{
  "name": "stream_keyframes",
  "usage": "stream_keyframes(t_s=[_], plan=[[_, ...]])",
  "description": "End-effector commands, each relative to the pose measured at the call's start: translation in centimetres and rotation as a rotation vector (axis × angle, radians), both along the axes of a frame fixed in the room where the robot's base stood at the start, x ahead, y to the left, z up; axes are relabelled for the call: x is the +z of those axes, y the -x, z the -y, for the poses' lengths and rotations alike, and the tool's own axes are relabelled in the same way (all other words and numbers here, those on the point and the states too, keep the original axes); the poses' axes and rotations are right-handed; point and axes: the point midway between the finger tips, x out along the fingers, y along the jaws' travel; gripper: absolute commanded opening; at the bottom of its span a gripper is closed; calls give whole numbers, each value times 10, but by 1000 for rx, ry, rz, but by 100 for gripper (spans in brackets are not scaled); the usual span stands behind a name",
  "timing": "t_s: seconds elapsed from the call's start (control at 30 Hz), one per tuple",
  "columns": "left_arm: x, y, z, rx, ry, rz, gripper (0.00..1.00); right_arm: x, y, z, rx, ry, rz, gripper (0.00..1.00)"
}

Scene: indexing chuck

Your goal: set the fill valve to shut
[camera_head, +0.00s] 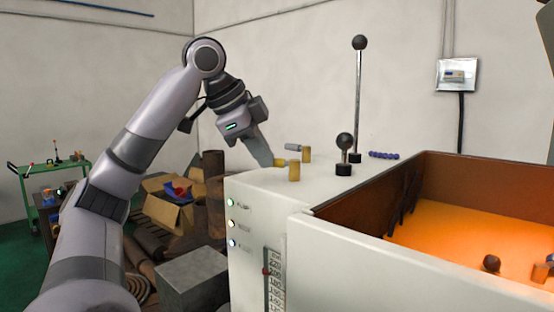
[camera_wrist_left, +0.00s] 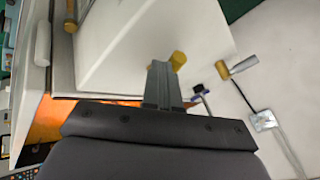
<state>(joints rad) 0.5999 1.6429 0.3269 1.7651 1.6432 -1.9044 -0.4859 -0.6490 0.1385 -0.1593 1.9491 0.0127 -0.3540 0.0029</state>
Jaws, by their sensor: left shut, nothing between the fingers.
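Two small brass valves stand on the white machine's top. The nearer brass valve (camera_head: 294,171) has a short yellow handle (camera_head: 281,163) pointing left. The farther brass valve (camera_head: 306,154) has a grey handle (camera_head: 293,147) pointing left. I cannot read which one is the fill valve. My left gripper (camera_head: 270,161) is shut and empty, its tips at or just beside the yellow handle; contact is unclear. In the left wrist view the shut fingers (camera_wrist_left: 161,76) lie close to a brass piece (camera_wrist_left: 178,60), and the grey handle (camera_wrist_left: 243,65) shows farther right. My right gripper is out of view.
The white machine (camera_head: 260,200) carries two black-knobbed levers, one tall (camera_head: 358,90) and one short (camera_head: 344,150), right of the valves. An orange-lit open bin (camera_head: 450,225) is at the right. Boxes (camera_head: 165,210) and a green cart (camera_head: 35,190) stand left.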

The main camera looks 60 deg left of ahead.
Motion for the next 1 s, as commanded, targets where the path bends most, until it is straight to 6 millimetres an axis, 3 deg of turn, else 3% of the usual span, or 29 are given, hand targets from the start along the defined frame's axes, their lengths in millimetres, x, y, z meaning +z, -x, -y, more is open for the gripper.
stream_keyframes(t_s=[0.43,1.0], plan=[[1,-4,-22,13,0,-1,0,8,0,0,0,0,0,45],[-1,-9,-28,13,0,-3,0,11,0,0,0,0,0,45]])
